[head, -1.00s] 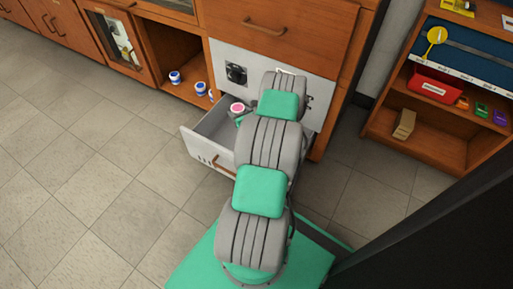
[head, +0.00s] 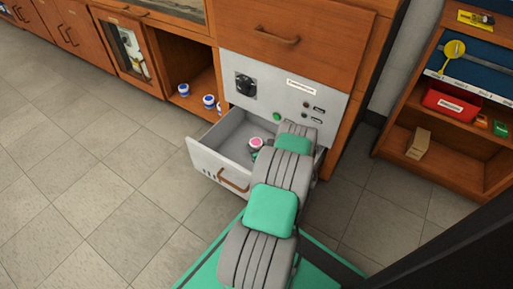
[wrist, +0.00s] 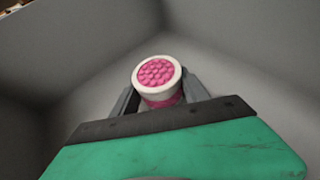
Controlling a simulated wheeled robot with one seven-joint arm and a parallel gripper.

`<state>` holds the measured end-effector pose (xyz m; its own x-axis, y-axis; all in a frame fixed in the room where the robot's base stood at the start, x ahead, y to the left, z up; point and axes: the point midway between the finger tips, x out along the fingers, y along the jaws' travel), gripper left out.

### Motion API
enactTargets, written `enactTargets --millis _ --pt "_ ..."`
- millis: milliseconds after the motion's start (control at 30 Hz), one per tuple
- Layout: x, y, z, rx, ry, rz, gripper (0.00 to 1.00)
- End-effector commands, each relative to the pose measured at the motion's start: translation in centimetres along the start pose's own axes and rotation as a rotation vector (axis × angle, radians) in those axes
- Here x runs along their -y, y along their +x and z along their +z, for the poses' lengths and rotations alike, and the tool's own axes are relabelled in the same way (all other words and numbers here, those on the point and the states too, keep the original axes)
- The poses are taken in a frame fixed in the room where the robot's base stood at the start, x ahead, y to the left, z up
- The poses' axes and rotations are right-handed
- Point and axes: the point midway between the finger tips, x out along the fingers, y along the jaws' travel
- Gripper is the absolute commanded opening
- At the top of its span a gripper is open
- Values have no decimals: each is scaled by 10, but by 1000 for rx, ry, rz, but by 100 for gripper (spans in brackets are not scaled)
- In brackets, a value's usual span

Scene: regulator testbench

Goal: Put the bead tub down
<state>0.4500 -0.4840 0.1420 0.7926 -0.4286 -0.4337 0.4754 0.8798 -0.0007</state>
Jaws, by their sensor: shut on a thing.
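The bead tub (wrist: 158,77) is white-rimmed with pink beads on top and a pink band on its side. In the wrist view it sits between the two fingers of my gripper (wrist: 157,100), which is shut on it. In the head view the bead tub (head: 255,143) is inside the open grey drawer (head: 205,157), towards its right side. The tub looks upright. Grey drawer walls surround it in the wrist view. Its base is hidden, so I cannot tell whether it touches the drawer floor.
The grey panel (head: 275,85) with a black knob (head: 245,86) rises behind the drawer. Blue-and-white tubs (head: 184,90) stand in the open cubby to the left. A shelf with a red bin (head: 450,102) stands at the right. The drawer's left part looks empty.

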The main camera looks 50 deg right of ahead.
Motion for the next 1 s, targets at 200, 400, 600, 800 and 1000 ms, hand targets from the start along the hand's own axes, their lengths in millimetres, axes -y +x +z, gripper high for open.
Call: enactTargets --millis 200,400,600,800,1000 --pt "0 1 -3 -1 0 0 58" --pt "0 1 -3 -1 0 0 75" --pt "0 1 -3 -1 1 0 75" --pt "1 -19 3 -4 4 -2 75" --pt "1 -60 4 -3 4 -2 75"
